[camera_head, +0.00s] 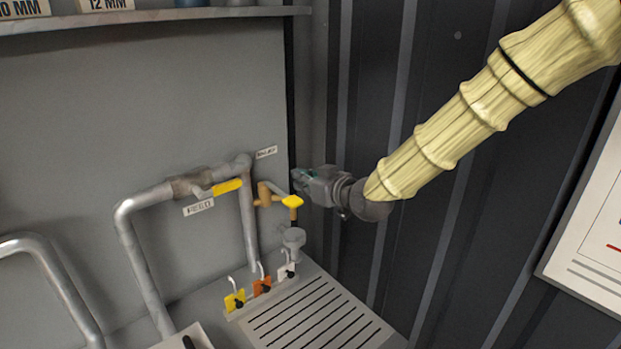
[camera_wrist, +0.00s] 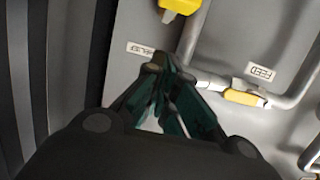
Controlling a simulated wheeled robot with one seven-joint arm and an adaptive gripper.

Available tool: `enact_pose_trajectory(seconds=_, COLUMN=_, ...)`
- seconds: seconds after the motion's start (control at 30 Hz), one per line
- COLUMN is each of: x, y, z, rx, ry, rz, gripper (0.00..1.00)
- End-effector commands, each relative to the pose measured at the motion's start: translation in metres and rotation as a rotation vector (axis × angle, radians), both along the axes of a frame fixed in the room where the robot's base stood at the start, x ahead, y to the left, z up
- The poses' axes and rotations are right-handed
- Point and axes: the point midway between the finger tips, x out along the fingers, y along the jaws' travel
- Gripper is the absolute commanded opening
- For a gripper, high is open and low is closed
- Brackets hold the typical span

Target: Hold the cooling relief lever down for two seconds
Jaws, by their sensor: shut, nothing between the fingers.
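The relief lever (camera_head: 292,202) has a yellow end on a brass valve (camera_head: 265,195), below the RELIEF label (camera_head: 266,152). In the wrist view a yellow part, seemingly this lever's end (camera_wrist: 180,6), is cut off at the top edge. The RELIEF label also shows there (camera_wrist: 140,49). My gripper (camera_head: 299,174) is shut and empty, just above and to the right of the lever in the head view. Its dark green fingers (camera_wrist: 158,64) come together near the label in the wrist view. I see no contact with the lever; the exact gap cannot be told.
The feed valve's yellow handle (camera_head: 228,187) sits left of the lever, above the FEED label (camera_head: 198,207). Grey pipes (camera_head: 135,250) run along the wall. Yellow, orange and white tags (camera_head: 262,287) stand below, beside a slotted drain tray (camera_head: 320,315). A dark ribbed wall (camera_head: 360,100) stands behind my arm.

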Motion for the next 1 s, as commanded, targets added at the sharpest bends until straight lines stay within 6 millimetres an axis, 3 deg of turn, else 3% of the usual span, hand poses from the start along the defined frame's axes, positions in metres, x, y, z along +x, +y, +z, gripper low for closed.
enact_pose_trajectory(seconds=0.2, x=0.020, y=0.015, z=-0.008, rx=0.000, ry=0.003, rz=0.000, gripper=0.00)
enact_pose_trajectory(seconds=0.6, x=0.019, y=0.013, z=-0.041, rx=-0.001, ry=0.001, rz=-0.001, gripper=0.00)
enact_pose_trajectory(seconds=1.0, x=0.019, y=0.013, z=-0.046, rx=0.000, ry=0.000, rz=-0.001, gripper=0.00)
